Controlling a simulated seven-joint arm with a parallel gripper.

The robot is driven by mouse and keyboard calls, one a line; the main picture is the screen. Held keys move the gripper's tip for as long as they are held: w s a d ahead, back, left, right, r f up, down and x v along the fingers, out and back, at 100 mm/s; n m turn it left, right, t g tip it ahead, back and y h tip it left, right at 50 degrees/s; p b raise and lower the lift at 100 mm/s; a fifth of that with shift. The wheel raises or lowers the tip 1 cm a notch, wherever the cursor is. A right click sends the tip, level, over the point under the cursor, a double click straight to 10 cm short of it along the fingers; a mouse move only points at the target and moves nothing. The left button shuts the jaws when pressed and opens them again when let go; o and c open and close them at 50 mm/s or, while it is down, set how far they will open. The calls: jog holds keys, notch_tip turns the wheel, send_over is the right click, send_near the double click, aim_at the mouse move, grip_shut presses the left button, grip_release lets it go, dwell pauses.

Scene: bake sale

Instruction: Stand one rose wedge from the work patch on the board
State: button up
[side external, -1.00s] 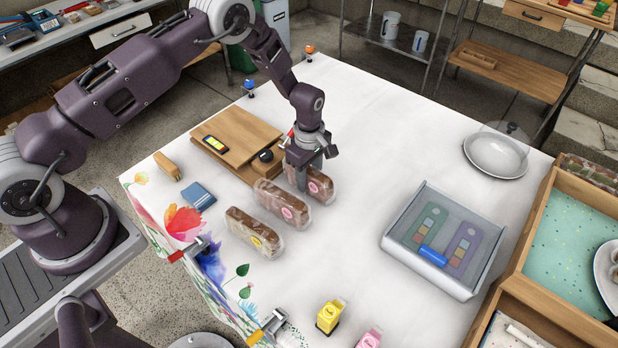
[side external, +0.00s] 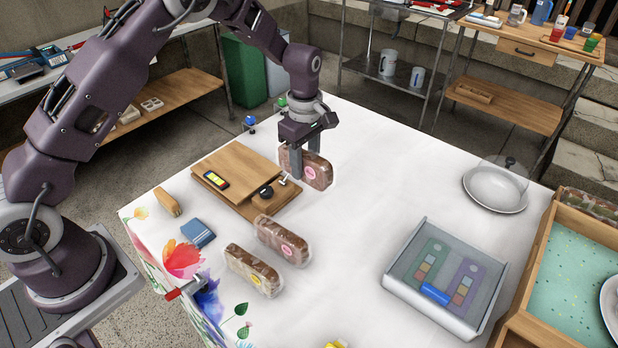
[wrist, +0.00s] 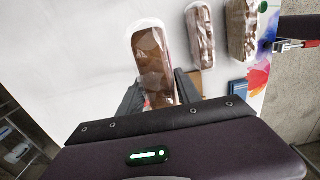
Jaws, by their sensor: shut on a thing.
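My gripper (side external: 306,160) is shut on a wrapped brown loaf-shaped piece with a pink label (side external: 318,172), held above the white table beside the wooden board (side external: 238,160). In the wrist view the held piece (wrist: 152,60) sticks out between the fingers. A second pink-labelled piece (side external: 283,241) and a yellow-labelled piece (side external: 252,270) lie on the table in front of the board. I cannot tell which thing is the rose wedge; the pink labels are the closest match.
A blue box (side external: 198,232) and a tan block (side external: 167,201) lie left of the pieces. A grey clear-topped tray (side external: 400,282) stands at the right, with a white plate (side external: 495,190) behind it. The middle of the table is clear.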

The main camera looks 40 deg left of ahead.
jog(key=w+a, duration=0.2)
jog(key=a, duration=1)
jog(key=w+a, duration=0.2)
jog(key=a, duration=1.1)
jog(key=shift+s+a+f, duration=0.1)
jog(key=shift+a+f, duration=0.05)
jog(key=shift+f, duration=2.3)
jog(key=shift+s+a+f, duration=0.1)
jog(key=shift+a+f, duration=0.05)
jog(key=shift+f, duration=2.3)
jog(key=shift+f, duration=0.55)
jog(key=o, duration=0.9)
jog(key=shift+r, duration=4.5)
